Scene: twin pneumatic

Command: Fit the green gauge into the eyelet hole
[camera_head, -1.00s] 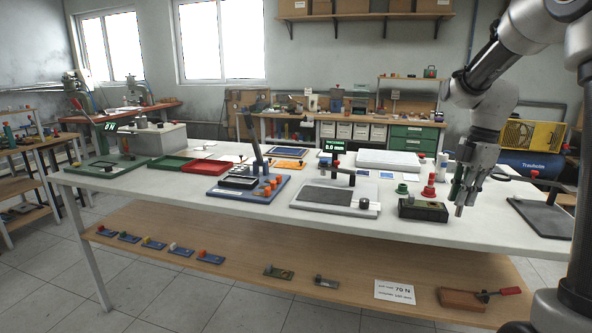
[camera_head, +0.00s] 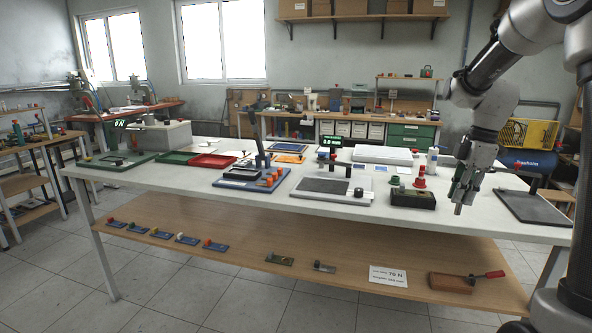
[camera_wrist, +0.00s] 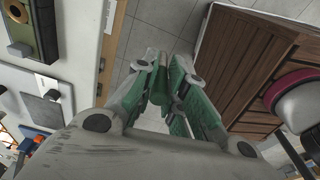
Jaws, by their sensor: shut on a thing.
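My gripper (camera_head: 462,192) is above the right front part of the white table, pointing down. It is shut on the green gauge (camera_head: 458,209), whose short grey-brown tip shows below the fingers. In the wrist view my gripper (camera_wrist: 165,78) has green inner faces close together, and the held gauge is mostly hidden between them. A dark block (camera_head: 412,198) lies on the table to the left of my gripper and apart from it. In the wrist view the block (camera_wrist: 42,28) shows an olive edge and a brass ring (camera_wrist: 18,10), which may be the eyelet.
A low green stand (camera_head: 394,182) and a red-topped piece (camera_head: 420,175) stand behind the block. A grey plate device (camera_head: 333,187) lies to its left, and a dark flat plate (camera_head: 530,207) to the right. A wooden block with a red handle (camera_head: 455,282) lies on the lower shelf.

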